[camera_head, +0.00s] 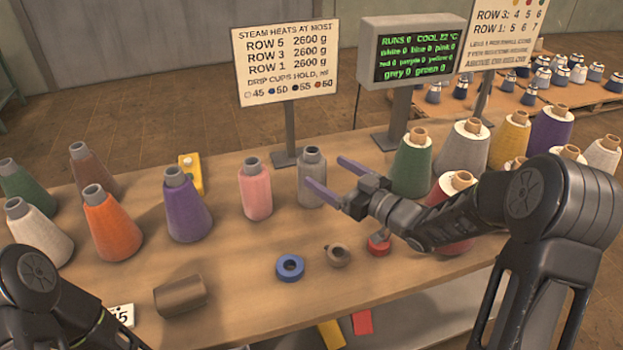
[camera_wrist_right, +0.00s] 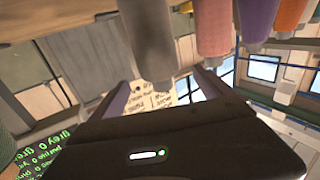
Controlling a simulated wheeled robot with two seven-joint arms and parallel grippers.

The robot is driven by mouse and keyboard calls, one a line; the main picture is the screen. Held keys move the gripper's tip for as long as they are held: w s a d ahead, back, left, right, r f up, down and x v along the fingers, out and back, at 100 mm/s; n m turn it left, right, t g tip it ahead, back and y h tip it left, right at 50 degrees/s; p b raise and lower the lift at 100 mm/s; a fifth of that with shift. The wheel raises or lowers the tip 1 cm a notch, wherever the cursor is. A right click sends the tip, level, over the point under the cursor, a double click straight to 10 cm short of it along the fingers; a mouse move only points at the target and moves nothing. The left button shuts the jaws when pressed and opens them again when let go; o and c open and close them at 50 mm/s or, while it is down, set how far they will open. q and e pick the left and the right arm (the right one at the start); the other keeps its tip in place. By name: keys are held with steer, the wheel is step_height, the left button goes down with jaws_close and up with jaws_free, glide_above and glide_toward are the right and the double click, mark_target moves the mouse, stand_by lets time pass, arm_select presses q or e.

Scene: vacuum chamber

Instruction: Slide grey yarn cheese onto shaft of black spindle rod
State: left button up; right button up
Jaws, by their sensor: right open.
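The grey yarn cheese (camera_head: 311,182) stands upright on the table, a grey cylinder with a dark core tip, right of the pink one. In the right wrist view the grey cheese (camera_wrist_right: 143,45) hangs upside down between the two finger lines. My right gripper (camera_head: 324,171) is open and empty; its nearer finger overlaps the grey cheese's front right side in the head view. Its fingers (camera_wrist_right: 160,80) are spread in the wrist view. Contact cannot be told. My left arm shows at lower left, but its gripper is out of view. I cannot make out a black spindle rod.
A pink cheese (camera_head: 256,190) and purple cone (camera_head: 187,210) stand left; a green cone (camera_head: 411,168) stands right. Signs stand behind. The front middle is mostly clear.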

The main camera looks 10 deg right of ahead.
mark_target(311, 162)
steer(key=shift+x, duration=0.75)
steer(key=shift+p+x, duration=0.7)
steer(key=shift+x, duration=1.9)
jaws_close()
